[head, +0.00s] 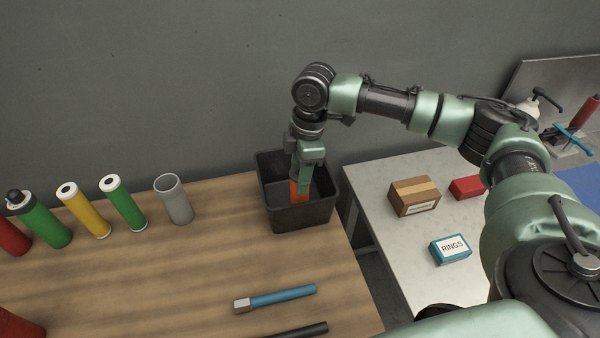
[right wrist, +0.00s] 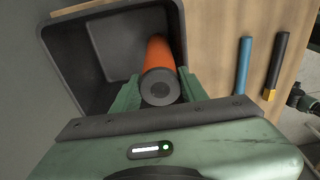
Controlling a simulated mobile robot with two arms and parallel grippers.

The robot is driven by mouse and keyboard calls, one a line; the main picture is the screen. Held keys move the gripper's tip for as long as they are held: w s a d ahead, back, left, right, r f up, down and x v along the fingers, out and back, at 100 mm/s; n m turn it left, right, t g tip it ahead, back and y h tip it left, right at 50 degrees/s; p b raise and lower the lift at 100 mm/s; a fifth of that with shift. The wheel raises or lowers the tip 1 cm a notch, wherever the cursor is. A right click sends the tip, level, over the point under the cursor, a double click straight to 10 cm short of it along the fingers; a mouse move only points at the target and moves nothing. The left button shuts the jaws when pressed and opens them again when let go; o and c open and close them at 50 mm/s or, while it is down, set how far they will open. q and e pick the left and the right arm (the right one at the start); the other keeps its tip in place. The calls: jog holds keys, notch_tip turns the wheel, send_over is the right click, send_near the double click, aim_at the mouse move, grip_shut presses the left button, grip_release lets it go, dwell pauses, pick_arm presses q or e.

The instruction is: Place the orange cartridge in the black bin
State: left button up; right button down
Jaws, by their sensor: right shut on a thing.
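The black bin (head: 318,211) stands at the right end of the wooden table, near the wall. My right gripper (head: 303,172) points down into the bin's opening. It is shut on the orange cartridge (head: 299,190), which hangs inside the bin's walls. In the right wrist view the orange cartridge (right wrist: 157,54) sits between the green fingers, its grey end cap towards me. The bin (right wrist: 68,62) surrounds its far end there. Whether the cartridge touches the bin floor I cannot tell. My left gripper does not show.
Green, yellow and red cylinders and a grey tube (head: 174,199) stand left of the bin. A blue-handled tool (head: 283,297) lies in front. On the right, a pale table (head: 377,172) holds a cardboard box (head: 414,196), a RINGS box (head: 450,250) and a red block (head: 467,188).

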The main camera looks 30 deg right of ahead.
jog(key=c, duration=0.8)
grip_release()
jog(key=shift+o, duration=0.2)
jog(key=shift+r, duration=0.45)
notch_tip(320, 180, up, 11)
jog(key=d+b, duration=0.1)
jog(key=b, duration=0.1)
jog(key=shift+s+d+b, duration=0.15)
jog(key=shift+d+b, duration=0.1)
jog(key=shift+b, duration=0.15)
